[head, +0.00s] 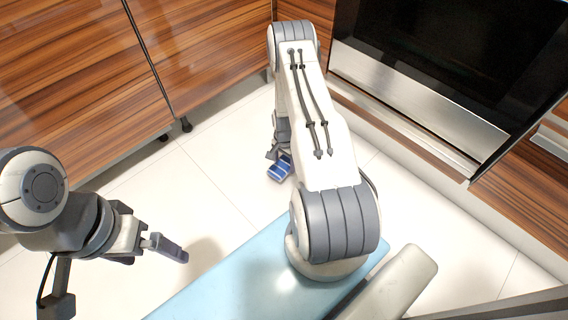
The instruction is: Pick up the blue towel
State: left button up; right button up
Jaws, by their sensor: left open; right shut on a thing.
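The blue towel (281,168) shows as a small blue piece with lighter stripes, low over the white tiled floor near the middle of the head view. My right gripper (273,155) is at its upper left edge and is shut on it. My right arm hides most of this gripper and perhaps part of the towel. I cannot tell whether the towel still touches the floor. My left gripper (168,247) is at the lower left, open and empty, well apart from the towel.
Wooden cabinets (70,75) stand at the back left on short dark feet. An oven (430,75) with a steel lower panel is at the upper right. The white tiled floor (205,175) is clear between my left gripper and the towel.

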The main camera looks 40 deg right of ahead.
jog(key=s+d+r+p, duration=0.6)
jog(key=s+d+r, duration=0.1)
jog(key=s+d, duration=0.1)
jog(key=shift+d+r, duration=0.2)
jog(key=shift+r, duration=0.15)
